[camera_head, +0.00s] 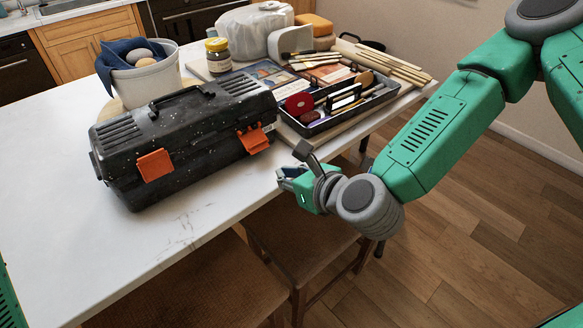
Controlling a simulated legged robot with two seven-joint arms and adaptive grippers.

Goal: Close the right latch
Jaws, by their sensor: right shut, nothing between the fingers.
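A black speckled toolbox (190,158) with its lid down stands on the white table. Its front has two orange latches. The right latch (254,139) seems to stand out somewhat from the front; I cannot tell for sure whether it is fastened. The left latch (154,165) is at the front's left part. My right gripper (284,179) is shut and empty at the table's front edge. It is apart from the toolbox, to the right of and below the right latch in the picture. My left gripper is out of view.
A dark tray (312,130) of pottery tools lies close to the right of the toolbox. A white bucket (150,84) with a blue cloth, and a jar (218,62), stand behind. Bare white table (60,220) lies left and front. Chairs (190,285) stand below the edge.

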